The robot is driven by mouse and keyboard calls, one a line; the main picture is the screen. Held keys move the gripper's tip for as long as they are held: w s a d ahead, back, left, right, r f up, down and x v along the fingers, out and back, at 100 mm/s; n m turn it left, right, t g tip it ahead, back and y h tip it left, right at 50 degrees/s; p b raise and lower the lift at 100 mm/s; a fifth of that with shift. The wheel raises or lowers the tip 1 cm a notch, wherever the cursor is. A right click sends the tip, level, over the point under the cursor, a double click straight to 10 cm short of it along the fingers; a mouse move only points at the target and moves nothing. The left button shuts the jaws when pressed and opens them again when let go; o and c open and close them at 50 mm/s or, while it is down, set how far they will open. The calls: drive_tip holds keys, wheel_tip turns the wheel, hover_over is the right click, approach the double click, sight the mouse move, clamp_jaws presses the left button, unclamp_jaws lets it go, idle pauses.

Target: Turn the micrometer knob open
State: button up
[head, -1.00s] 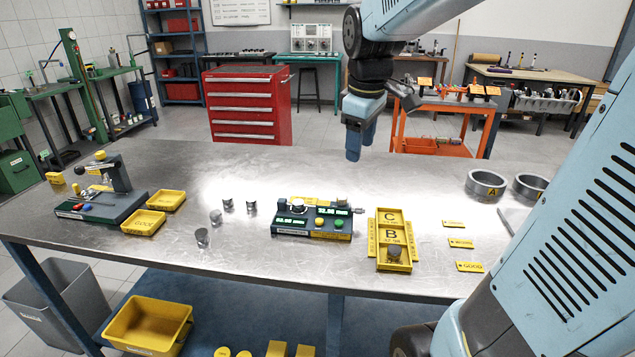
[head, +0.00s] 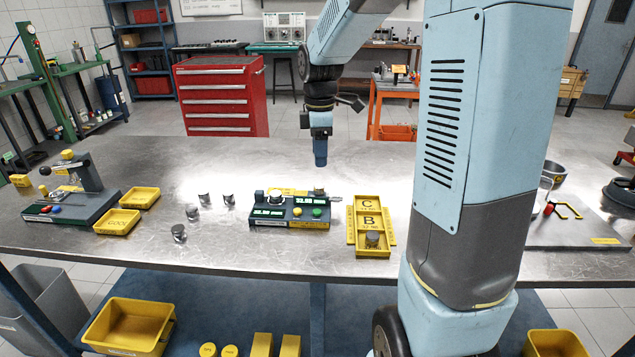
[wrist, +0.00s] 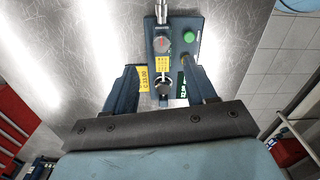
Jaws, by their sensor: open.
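The measuring station (head: 290,222) stands on the steel bench. It is a dark block with green displays, a yellow button and a green button. A silver micrometer thimble (head: 336,199) sticks out at its right end and also shows at the top of the wrist view (wrist: 161,12). A round grey knob (wrist: 162,42) with a red mark sits on the block below the thimble. My gripper (head: 320,163) hangs above and behind the station's right part, apart from it. In the wrist view its two fingers (wrist: 161,88) are spread and empty, with the block below between them.
A yellow tray marked C and B (head: 360,249), holding a cylinder, lies right of the station. Several metal cylinders (head: 192,212) stand on its left. Yellow trays (head: 117,222) and another gauge stand (head: 85,203) lie farther left. My arm hides part of the bench's right side.

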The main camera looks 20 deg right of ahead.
sight(319, 185)
wheel_tip(319, 185, down, 9)
idle(0.4)
drive_tip(key=shift+c, duration=0.3)
